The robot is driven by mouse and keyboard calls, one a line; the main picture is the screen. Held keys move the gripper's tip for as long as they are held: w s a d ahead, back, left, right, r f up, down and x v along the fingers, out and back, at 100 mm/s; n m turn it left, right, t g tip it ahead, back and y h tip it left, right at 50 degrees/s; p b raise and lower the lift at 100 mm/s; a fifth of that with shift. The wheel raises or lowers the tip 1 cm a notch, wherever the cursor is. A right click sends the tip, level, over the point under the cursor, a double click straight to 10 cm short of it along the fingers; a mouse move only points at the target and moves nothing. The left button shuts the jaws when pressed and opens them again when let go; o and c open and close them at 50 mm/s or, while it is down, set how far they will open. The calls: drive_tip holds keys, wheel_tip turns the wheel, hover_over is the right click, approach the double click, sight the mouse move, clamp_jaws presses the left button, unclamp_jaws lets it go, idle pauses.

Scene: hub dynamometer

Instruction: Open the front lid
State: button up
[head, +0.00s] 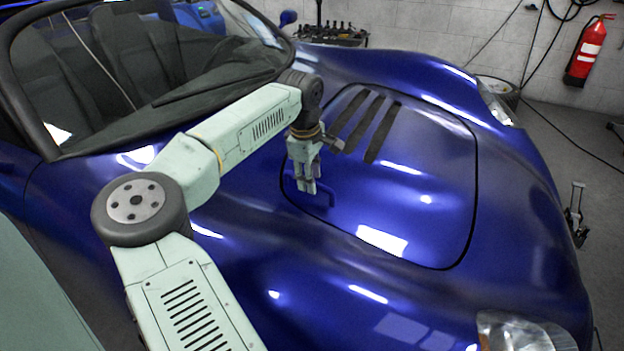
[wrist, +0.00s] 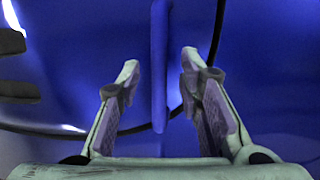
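The front lid (head: 420,190) is a glossy blue panel outlined by a dark seam, with three black vent slots, and it lies flush with the car's body. My gripper (head: 307,185) is over the lid's left edge, pointing down. In the wrist view my gripper (wrist: 160,80) is open, with its fingers apart. A slim blue bar, seemingly the lid's handle (wrist: 160,60), runs lengthwise between the fingers, with a visible gap on each side. The handle (head: 291,184) also shows partly beside the fingers in the head view. Its depth relative to the fingertips is hard to tell.
The windscreen (head: 150,60) rises at the left, close to my arm. A headlight (head: 525,332) is at the lower right. A fire extinguisher (head: 590,50) hangs on the back wall. A metal stand (head: 576,210) is on the floor at the right. The space above the lid is clear.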

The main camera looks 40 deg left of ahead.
drive_tip(key=shift+w+f, duration=0.15)
drive_tip(key=shift+f, duration=0.5)
drive_tip(key=shift+c, duration=0.6)
clamp_jaws()
